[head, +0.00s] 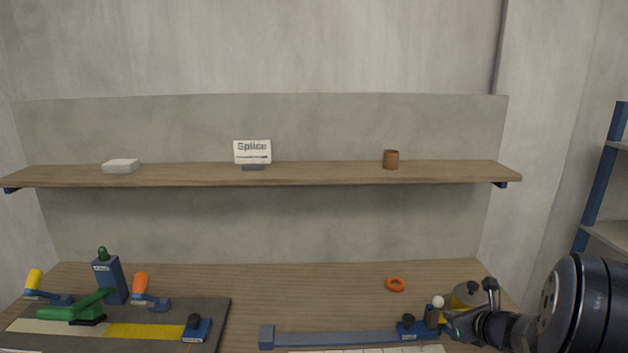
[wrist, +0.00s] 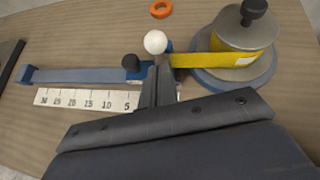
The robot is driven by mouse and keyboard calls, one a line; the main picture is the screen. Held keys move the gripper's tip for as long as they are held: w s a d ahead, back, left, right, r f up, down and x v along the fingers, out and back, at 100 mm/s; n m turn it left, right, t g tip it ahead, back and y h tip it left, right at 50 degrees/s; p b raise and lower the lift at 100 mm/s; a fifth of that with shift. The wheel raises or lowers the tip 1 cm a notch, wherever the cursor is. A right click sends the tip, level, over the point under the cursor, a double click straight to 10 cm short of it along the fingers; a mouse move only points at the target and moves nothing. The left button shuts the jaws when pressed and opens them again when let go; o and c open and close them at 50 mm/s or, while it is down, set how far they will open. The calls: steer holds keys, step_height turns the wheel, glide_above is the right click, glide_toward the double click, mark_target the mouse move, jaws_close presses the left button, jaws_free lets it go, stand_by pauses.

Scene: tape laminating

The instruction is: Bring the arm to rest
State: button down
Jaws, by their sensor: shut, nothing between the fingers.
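My gripper (wrist: 158,88) shows in the wrist view with its dark fingers together and nothing between them. In the head view my gripper (head: 450,326) is at the lower right, over the right part of the table. In the wrist view its fingertips lie close to the white ball knob (wrist: 155,42) and the yellow tape (wrist: 195,60); I cannot tell whether they touch anything. My arm reaches in from the right edge of the head view.
A tape dispenser (wrist: 240,45) stands beside my gripper. A blue rail (head: 335,338) and a white ruler (wrist: 85,99) lie to its left. An orange ring (head: 396,285) lies behind. A dark mat (head: 215,312) with clamps is at left. A shelf (head: 320,173) spans the wall.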

steer(key=s+f+t+b, duration=0.1)
steer(key=f+t+b, duration=0.1)
steer(key=b, duration=0.4)
steer(key=s+f+t+b, duration=0.1)
steer(key=s+t+b, duration=0.1)
steer(key=b, duration=0.5)
steer(key=s+f+n+t+y+b, duration=0.1)
steer(key=f+t+b, duration=0.1)
steer(key=b, duration=0.4)
steer(key=shift+s+d+f, duration=0.1)
steer(key=shift+s+f, duration=0.2)
steer(key=shift+s+d+f+b, duration=0.2)
steer(key=shift+s+d+f, duration=0.1)
steer(key=shift+s+f, duration=0.25)
steer(key=shift+s+d+f+b, duration=0.25)
steer(key=shift+s+f, duration=0.15)
steer(key=shift+s, duration=0.2)
steer(key=shift+s+d+f, duration=0.1)
steer(key=shift+s+f, duration=0.1)
steer(key=shift+s, duration=0.45)
steer(key=shift+r, duration=0.1)
